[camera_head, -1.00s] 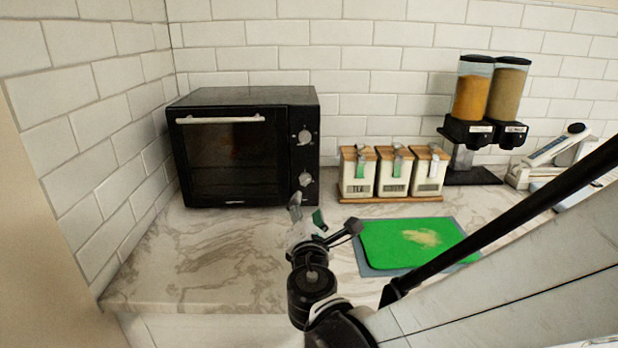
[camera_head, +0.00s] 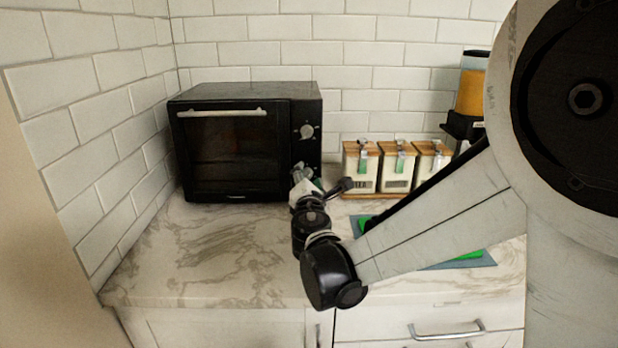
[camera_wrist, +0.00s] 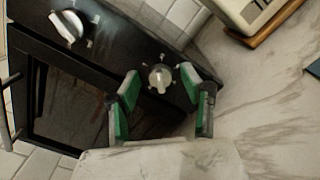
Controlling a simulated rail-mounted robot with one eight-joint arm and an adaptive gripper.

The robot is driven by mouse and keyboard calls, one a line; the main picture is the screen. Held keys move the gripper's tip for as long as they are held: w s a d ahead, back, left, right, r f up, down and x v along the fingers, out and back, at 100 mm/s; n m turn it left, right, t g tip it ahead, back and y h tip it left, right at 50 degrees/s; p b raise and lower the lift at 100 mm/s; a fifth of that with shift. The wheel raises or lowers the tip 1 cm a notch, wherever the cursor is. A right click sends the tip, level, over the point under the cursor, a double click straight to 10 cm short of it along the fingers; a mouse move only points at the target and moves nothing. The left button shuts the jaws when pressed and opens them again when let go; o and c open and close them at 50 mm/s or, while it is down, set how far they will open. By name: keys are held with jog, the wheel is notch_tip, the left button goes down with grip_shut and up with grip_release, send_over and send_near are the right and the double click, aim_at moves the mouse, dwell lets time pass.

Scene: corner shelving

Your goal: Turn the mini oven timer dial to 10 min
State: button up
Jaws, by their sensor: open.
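The black mini oven (camera_head: 232,95) stands at the back left of the counter with its door shut. Its upper dial (camera_head: 307,131) shows on the right-hand panel. In the wrist view, the upper dial (camera_wrist: 68,27) is at the upper left and the lower dial (camera_wrist: 160,77) is near the middle. My gripper (camera_head: 302,172) is at the lower dial, which it hides in the head view. In the wrist view, my gripper's (camera_wrist: 161,92) green-padded fingers are open, one on each side of the lower dial. Contact cannot be told. The dial markings are too small to read.
Several wood-lidded canisters (camera_head: 397,172) stand close to the right of the oven. A dispenser (camera_head: 470,92) stands farther right. The counter (camera_head: 190,255) in front of the oven is clear.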

grip_shut()
jog(key=shift+m+b, duration=0.3)
jog(key=shift+m, duration=1.1)
grip_release()
jog(key=shift+s, duration=0.1)
jog(key=s, duration=1.1)
jog(key=shift+s+d, duration=0.25)
jog(key=shift+s, duration=0.15)
